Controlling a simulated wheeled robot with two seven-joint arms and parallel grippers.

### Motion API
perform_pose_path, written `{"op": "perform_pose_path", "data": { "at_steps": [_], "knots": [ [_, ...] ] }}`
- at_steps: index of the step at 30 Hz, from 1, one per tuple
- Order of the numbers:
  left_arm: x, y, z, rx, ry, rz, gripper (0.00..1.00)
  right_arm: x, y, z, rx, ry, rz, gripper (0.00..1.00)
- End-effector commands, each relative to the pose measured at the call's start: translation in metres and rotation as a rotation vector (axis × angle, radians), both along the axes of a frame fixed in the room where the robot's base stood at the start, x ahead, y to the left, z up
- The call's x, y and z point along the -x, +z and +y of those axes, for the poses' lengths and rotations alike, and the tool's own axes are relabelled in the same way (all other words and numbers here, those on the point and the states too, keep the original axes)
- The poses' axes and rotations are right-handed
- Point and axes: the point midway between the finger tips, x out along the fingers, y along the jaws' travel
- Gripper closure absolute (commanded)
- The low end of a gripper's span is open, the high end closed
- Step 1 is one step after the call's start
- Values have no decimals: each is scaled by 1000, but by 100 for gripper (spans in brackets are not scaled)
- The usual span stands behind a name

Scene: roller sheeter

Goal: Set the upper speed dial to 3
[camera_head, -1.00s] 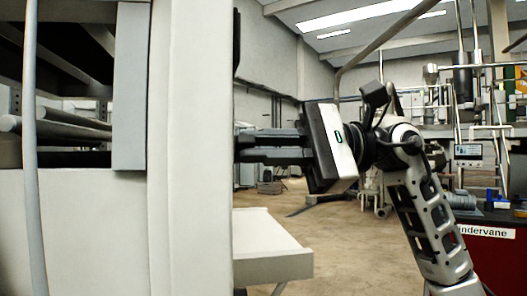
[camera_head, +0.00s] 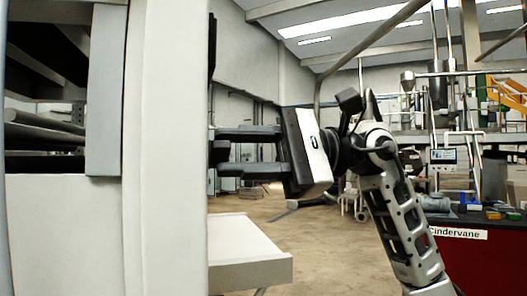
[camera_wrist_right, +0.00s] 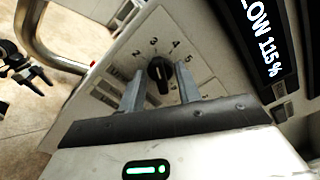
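The upper speed dial (camera_wrist_right: 159,70) is a round black knob on a light panel in the right wrist view. The numbers 2, 3, 4 and 5 are printed in an arc around it; I cannot clearly read where its pointer stands. My right gripper (camera_wrist_right: 160,80) has its two fingers apart, one on each side of the knob, with visible gaps.
A bent metal rail (camera_wrist_right: 45,45) runs left of the panel. In the head view a pale shelf (camera_head: 245,250) juts out below my gripper. Open floor and a red bench (camera_head: 475,262) lie to the right.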

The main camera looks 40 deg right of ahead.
Motion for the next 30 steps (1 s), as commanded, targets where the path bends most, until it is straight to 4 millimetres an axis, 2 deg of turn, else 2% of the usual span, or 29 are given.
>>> {"op": "perform_pose_path", "data": {
  "at_steps": [5,8,21,25,30],
  "knots": [
    [0,-2,0,-1,0,0,41,1,-1,-5,0,-2,1,66],
    [0,-5,0,-1,1,-1,41,6,-2,-17,-1,-4,2,66],
    [2,-12,0,-3,-4,-18,41,45,-1,-111,-3,-4,1,66],
    [3,-13,0,-5,-6,-18,41,54,0,-131,-2,-2,-1,66],
    [2,-10,-1,-5,-8,-23,41,60,0,-145,-1,0,1,66]
  ]
}}
